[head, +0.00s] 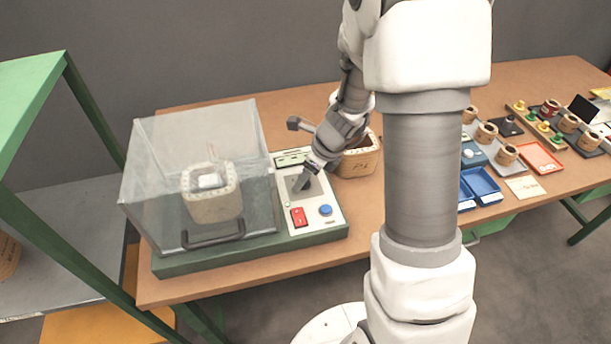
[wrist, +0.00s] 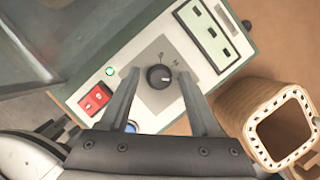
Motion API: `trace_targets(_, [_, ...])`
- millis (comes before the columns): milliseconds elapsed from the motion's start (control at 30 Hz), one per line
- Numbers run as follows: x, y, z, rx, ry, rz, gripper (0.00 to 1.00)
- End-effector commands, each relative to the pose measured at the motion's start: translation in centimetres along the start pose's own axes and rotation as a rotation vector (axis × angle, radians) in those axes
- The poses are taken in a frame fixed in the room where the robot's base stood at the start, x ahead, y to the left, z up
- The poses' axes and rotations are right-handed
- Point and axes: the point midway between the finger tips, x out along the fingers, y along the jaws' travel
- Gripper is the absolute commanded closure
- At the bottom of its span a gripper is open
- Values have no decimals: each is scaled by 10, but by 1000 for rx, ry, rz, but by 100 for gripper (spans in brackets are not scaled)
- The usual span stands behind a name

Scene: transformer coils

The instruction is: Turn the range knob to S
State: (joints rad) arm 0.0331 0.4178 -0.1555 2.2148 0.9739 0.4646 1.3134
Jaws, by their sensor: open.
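The range knob (wrist: 159,77) is a small black round knob with a light pointer mark, on a grey square plate of the control panel (wrist: 150,50). Letters are printed around it, too small to read surely. My gripper (wrist: 158,80) is open, with one finger on each side of the knob and a gap to each in the wrist view. I cannot tell how high the fingertips are above the panel. In the head view my gripper (head: 303,183) is over the panel (head: 318,222) and hides the knob.
On the panel are a red switch (head: 298,217), a blue button (head: 325,210), a lit green lamp (wrist: 110,71) and a display (wrist: 205,30). A clear cover (head: 150,165) encloses a coil (head: 212,205) at left.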

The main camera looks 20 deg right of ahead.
Motion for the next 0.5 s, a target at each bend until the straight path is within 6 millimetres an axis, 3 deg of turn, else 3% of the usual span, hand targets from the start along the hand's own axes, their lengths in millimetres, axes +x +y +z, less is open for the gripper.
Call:
trace_targets(67, [0, 0, 0, 0, 0, 0, 36])
trace_targets(400, [0, 0, 0, 0, 0, 0, 98])
trace_targets(500, [0, 0, 0, 0, 0, 1, 100])
